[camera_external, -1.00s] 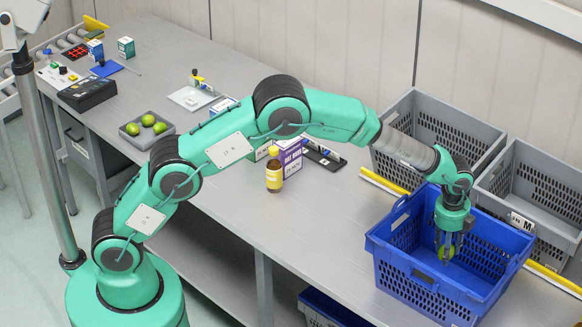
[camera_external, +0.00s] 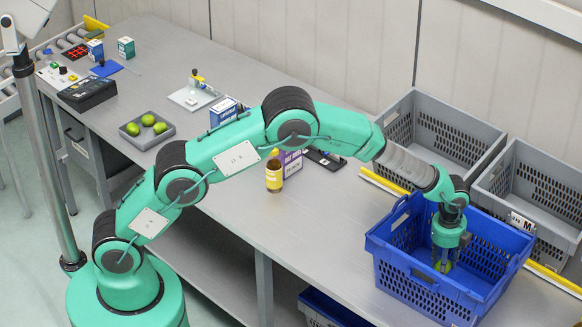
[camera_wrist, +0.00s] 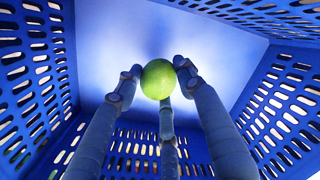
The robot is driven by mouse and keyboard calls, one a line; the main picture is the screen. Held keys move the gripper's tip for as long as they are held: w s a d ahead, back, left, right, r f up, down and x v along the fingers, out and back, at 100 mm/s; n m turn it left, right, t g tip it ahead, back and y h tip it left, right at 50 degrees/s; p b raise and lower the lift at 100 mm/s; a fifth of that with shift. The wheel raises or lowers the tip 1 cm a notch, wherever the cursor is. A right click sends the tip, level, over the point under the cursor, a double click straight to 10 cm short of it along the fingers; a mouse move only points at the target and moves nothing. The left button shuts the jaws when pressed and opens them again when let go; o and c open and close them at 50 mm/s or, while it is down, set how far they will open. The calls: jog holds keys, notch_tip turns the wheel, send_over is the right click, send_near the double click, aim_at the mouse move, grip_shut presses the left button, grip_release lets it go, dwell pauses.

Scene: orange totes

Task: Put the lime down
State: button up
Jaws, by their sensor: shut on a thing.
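My gripper (camera_external: 445,255) points down inside the blue tote (camera_external: 462,291) at the right end of the table. Its fingers are shut on a green lime (camera_external: 443,267). In the wrist view the lime (camera_wrist: 158,79) sits between the tips of three fingers, with the blue tote floor (camera_wrist: 215,68) beyond it. The tote's slotted walls surround the gripper, and no other item shows inside. I cannot tell whether the lime touches the floor.
Two grey totes (camera_external: 425,125) (camera_external: 545,180) stand behind the blue one. A brown bottle (camera_external: 274,172) and a purple box (camera_external: 292,163) stand mid-table. A grey tray (camera_external: 133,137) of limes is at the left. The table between bottle and blue tote is clear.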

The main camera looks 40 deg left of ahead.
jog(key=shift+f, duration=1.85)
jog(key=shift+f, duration=0.1)
jog(key=o, duration=1.1)
jog(key=shift+f, duration=0.1)
jog(key=r, duration=0.8)
jog(key=s+r+p, duration=0.1)
jog(key=r, duration=0.3)
jog(key=shift+a+r, duration=0.15)
jog(key=shift+a, duration=0.05)
jog(key=shift+w+a+r, duration=0.1)
